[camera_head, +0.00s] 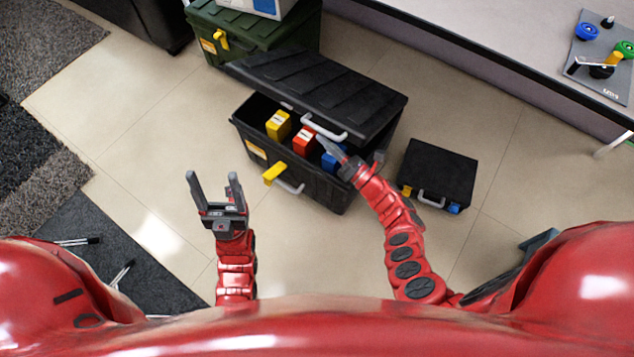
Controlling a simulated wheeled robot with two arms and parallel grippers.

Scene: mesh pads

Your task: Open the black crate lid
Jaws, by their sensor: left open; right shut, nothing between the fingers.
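The black crate (318,192) stands on the tiled floor in the middle of the head view. Its black lid (325,88) is tilted up part way, so the front of the inside shows. A yellow box (278,126), a red box (303,138) and a blue box (333,158) are inside. A grey handle (324,128) is on the lid's front edge, and a yellow latch (274,173) is on the crate's front. My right gripper (325,142) is shut and empty at the lid's front edge by the handle; contact is unclear. My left gripper (212,178) is open and empty, left of the crate.
A small black case (437,174) lies on the floor right of the crate. A green crate (262,38) stands behind it. A white table (490,22) is at the upper right. Dark mats (110,262) lie at the left. Floor in front of the crate is clear.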

